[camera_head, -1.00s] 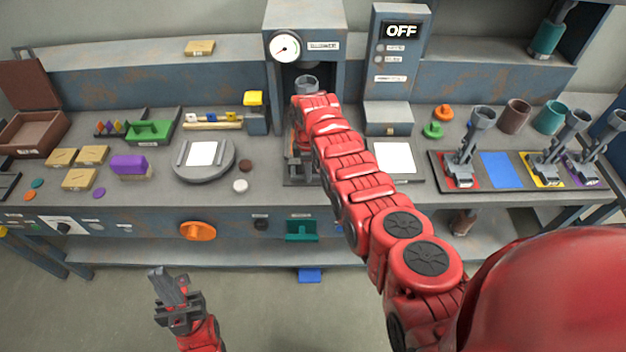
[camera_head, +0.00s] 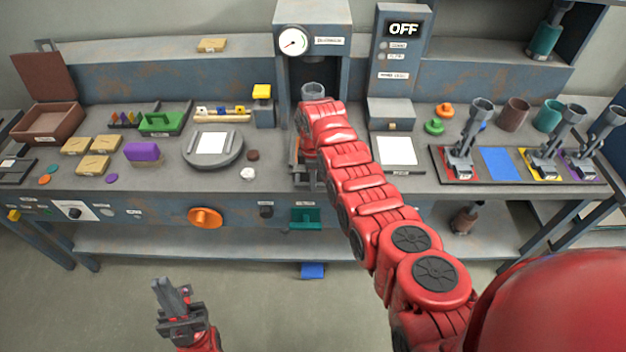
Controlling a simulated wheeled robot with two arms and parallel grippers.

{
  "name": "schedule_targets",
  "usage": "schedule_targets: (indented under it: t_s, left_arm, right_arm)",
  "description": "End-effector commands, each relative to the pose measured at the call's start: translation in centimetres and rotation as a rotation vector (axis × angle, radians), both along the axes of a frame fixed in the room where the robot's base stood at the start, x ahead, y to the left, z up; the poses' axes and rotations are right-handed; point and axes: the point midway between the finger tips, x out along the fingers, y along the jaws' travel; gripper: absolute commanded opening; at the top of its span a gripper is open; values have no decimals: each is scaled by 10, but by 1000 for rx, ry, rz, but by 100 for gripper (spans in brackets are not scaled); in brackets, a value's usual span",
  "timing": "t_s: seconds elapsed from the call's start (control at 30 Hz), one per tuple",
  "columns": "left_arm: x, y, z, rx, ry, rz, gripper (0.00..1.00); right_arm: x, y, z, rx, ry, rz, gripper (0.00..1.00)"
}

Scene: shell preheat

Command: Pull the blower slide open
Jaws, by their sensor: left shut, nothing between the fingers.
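I cannot tell for certain which part is the blower slide. A teal handle piece (camera_head: 305,218) sits on the front panel under the bench edge, and an orange knob (camera_head: 205,217) sits to its left; the labels are too small to read. My left gripper (camera_head: 166,292) is shut and empty, low in front of the bench and apart from it, below the orange knob. My right arm (camera_head: 358,179) reaches from the lower right to the gauge machine (camera_head: 322,41). Its gripper is hidden behind the arm.
A tall box (camera_head: 396,72) reading OFF stands right of the gauge machine. A tray (camera_head: 438,160) with several grey tools is at the right. A round plate (camera_head: 213,160), wooden blocks and a brown open box are at the left.

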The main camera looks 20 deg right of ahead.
Motion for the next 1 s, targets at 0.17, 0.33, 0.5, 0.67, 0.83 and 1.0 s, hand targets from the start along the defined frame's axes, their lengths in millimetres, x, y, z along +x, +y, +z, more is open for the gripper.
schedule_targets:
  t_s: [0.17, 0.33, 0.5, 0.67, 0.83, 1.0]
  left_arm:
    - [0, 0, 0, 0, 0, 0, 0]
    - [0, 0, 0, 0, 0, 0, 0]
    - [0, 0, -1, 0, 0, 0, 0]
    - [0, 0, -7, 0, 0, 0, 0]
    - [0, 0, -21, 0, 0, 0, 0]
    - [0, 0, -10, 0, 0, 0, 0]
  right_arm:
    - [0, 0, 0, 0, 0, 0, 48]
    - [0, 0, 0, 0, 0, 0, 48]
    - [0, 0, 3, 0, -1, 0, 48]
    - [2, 0, 19, 0, -5, 0, 48]
    - [3, -1, 58, -1, -11, -1, 48]
    - [1, -3, 110, 1, -2, -4, 48]
